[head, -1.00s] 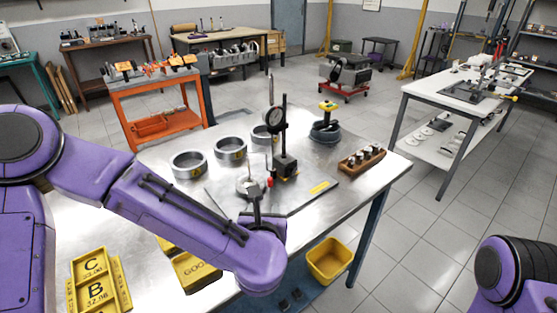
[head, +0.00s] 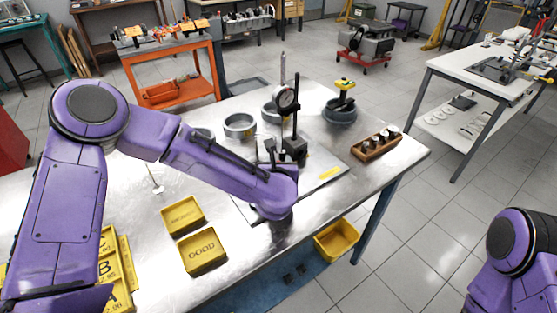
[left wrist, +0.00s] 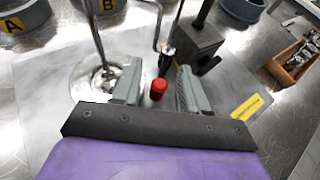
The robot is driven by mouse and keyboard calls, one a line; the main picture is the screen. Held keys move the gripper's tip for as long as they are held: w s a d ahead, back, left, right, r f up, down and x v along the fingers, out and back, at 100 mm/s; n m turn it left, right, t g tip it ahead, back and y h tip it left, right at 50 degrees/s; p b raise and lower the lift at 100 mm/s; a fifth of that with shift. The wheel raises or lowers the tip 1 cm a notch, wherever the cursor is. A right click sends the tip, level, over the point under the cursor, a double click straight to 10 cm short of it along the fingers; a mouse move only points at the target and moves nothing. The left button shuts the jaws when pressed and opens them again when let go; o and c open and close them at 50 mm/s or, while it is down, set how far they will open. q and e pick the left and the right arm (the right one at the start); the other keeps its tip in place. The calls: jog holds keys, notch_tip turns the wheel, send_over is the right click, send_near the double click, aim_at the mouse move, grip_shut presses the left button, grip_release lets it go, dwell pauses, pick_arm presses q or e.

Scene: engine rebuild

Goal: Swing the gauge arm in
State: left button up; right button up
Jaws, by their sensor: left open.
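The gauge stand (head: 295,148) stands on a grey plate on the steel table, with an upright post and a round dial gauge (head: 288,98) near its top. In the left wrist view, its dark block base (left wrist: 203,46) is just beyond my fingers. My left gripper (left wrist: 158,76) is open, its two grey fingers on either side of a red-capped knob (left wrist: 158,88); I cannot tell whether they touch it. In the head view my purple left forearm hides part of the plate and the gripper. My right gripper is out of view.
A wooden block of parts (head: 376,146) and a dark round holder (head: 340,111) are to the right. Yellow trays (head: 203,251) lie at the front left. A yellow bin (head: 337,240) sits below the table edge.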

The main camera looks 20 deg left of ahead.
pick_arm(q)
jog(key=shift+s, duration=0.1)
jog(key=shift+c, duration=0.2)
grip_shut()
jog(key=shift+f, duration=0.1)
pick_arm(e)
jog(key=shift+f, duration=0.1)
